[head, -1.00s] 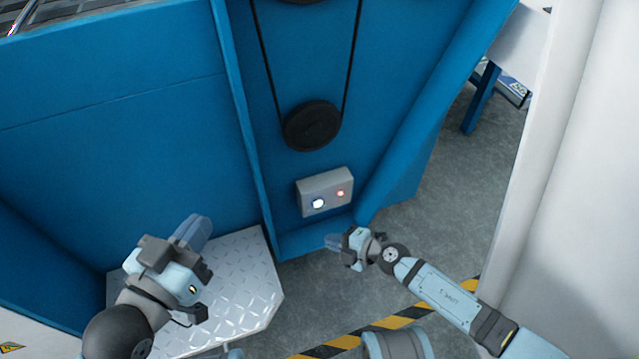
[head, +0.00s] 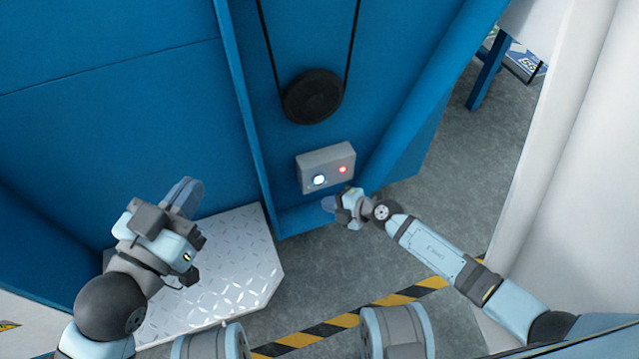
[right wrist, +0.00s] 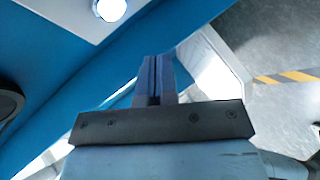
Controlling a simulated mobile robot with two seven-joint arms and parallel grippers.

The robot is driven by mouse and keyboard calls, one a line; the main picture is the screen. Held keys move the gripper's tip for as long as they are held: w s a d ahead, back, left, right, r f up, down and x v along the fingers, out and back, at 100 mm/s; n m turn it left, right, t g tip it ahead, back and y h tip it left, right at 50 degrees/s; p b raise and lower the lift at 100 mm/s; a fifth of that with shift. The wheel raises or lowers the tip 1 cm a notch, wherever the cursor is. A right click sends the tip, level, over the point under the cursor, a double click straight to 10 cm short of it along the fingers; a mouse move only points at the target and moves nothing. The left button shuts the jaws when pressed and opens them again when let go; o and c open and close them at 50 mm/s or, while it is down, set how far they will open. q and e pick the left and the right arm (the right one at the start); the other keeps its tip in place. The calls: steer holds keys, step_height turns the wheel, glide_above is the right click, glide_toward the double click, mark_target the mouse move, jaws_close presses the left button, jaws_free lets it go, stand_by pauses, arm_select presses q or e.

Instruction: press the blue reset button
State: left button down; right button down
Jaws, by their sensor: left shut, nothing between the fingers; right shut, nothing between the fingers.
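A grey control box (head: 326,167) is fixed low on the blue machine panel. It carries a glowing white-blue round button (head: 319,179) on the left and a small red light (head: 343,169) on the right. In the right wrist view the glowing button (right wrist: 109,9) shows at the top edge, up and left of the fingers. My right gripper (head: 328,203) is shut and empty, just below the box and apart from it; its closed fingers also show in the right wrist view (right wrist: 155,78). My left gripper (head: 186,196) is shut and empty over the metal step, away from the box.
A black pulley (head: 313,96) with a belt sits above the box. A diamond-plate step (head: 230,270) lies at the lower left. A blue machine flange (head: 425,85) rises right of the box. A white wall (head: 590,150) stands at the right. Yellow-black tape (head: 330,326) crosses the grey floor.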

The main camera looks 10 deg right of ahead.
mark_target(319, 180)
arm_select(q)
steer(key=shift+w+a+r+m, duration=0.1)
steer(key=shift+w+r+m, duration=0.1)
steer(key=shift+m, duration=0.1)
arm_select(e)
steer(key=w, duration=0.3)
steer(key=shift+w+a, duration=0.4)
stand_by(1.3)
steer(key=shift+w, duration=0.1)
arm_select(q)
steer(key=shift+r, duration=0.25)
arm_select(e)
steer(key=shift+w+a, duration=0.1)
steer(key=shift+w, duration=0.25)
